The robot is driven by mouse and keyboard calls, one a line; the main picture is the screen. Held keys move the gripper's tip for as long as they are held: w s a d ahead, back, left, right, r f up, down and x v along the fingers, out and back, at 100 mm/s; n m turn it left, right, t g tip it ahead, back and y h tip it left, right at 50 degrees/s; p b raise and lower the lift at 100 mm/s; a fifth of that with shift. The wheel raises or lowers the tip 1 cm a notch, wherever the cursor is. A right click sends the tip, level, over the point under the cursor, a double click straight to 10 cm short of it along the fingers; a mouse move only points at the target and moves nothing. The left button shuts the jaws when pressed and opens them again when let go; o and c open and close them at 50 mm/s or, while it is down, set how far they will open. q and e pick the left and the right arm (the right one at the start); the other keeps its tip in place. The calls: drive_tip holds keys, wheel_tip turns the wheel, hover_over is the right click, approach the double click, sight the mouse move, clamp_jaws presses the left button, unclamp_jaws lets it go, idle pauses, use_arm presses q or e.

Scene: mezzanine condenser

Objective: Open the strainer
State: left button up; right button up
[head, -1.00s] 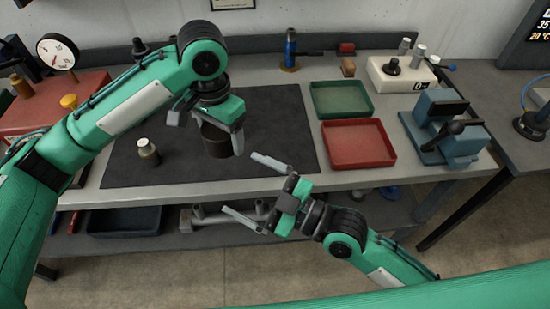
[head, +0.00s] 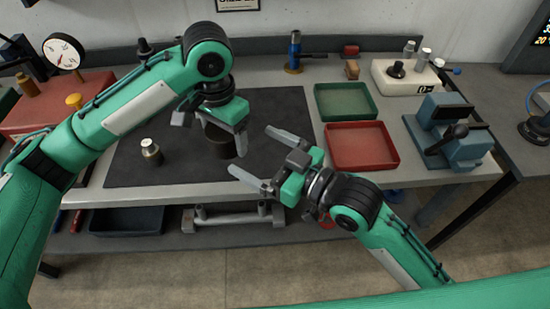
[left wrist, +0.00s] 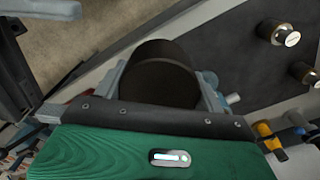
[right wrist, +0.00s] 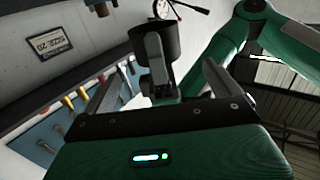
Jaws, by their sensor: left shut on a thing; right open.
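The strainer appears to be the dark, round cylindrical body (head: 219,146) over the black mat; its details are too small to tell. My left gripper (head: 213,126) is shut on it, with a finger on either side. The dark cylinder fills the middle of the left wrist view (left wrist: 160,75) between the fingers. My right gripper (head: 253,152) is open and empty, just right of the cylinder and apart from it, with its fingers pointing left. In the right wrist view the dark cylinder (right wrist: 155,42) shows beyond the open fingers, with a left gripper finger across it.
A small metal-topped fitting (head: 151,151) stands on the black mat (head: 275,110). A green tray (head: 345,101) and a red tray (head: 362,146) lie to the right, beside a blue vise (head: 450,135). A red case with a gauge (head: 63,51) is at the left.

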sight(227, 134)
drive_tip(key=x, duration=0.8)
drive_tip(key=shift+w+a, duration=0.1)
drive_tip(key=shift+a, duration=0.05)
drive_tip(key=c, duration=1.1)
use_arm(q)
drive_tip(key=o, duration=1.2)
use_arm(e)
drive_tip(key=shift+o, duration=0.2)
